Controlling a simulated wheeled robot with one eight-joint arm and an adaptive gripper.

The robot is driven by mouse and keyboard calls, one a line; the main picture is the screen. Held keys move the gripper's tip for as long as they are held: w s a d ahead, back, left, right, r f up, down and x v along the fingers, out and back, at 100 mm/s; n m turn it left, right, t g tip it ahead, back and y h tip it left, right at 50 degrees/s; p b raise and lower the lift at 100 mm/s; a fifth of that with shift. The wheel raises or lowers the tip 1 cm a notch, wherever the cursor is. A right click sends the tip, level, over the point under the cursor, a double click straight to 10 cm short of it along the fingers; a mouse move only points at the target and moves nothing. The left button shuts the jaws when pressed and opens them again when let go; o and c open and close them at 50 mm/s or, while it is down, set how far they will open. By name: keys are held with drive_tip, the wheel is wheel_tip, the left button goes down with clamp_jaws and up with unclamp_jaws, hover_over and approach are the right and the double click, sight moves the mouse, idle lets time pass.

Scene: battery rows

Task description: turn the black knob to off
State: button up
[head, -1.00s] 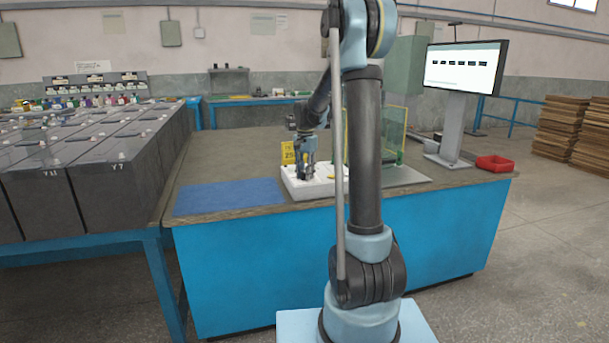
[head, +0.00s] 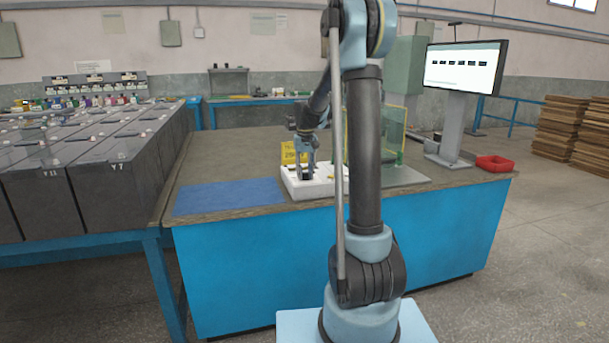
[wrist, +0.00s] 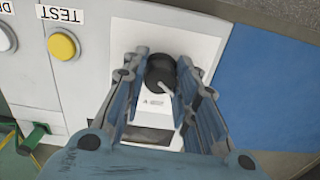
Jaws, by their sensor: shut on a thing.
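The black knob (wrist: 161,72) sits on a white plate (wrist: 120,38) in the wrist view, with a pale pointer line aimed down and to the right. My gripper (wrist: 162,66) has one finger on each side of the knob and is shut on it. In the head view my gripper (head: 304,174) reaches down onto the white panel box (head: 321,188) on the bench. The knob cannot be made out there. Part of the plate's lettering is hidden by my fingers.
Beside the knob plate are a yellow TEST button (wrist: 63,46) and a white button (wrist: 5,40). A blue mat (head: 228,197) lies left of the box. A yellow sign (head: 289,153) stands behind it. A monitor (head: 463,66) and red tray (head: 495,163) are to the right.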

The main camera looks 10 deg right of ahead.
sight(306, 172)
drive_tip(key=shift+n, duration=0.6)
drive_tip(key=o, duration=1.1)
wheel_tip(306, 172, up, 12)
drive_tip(key=shift+f, duration=0.1)
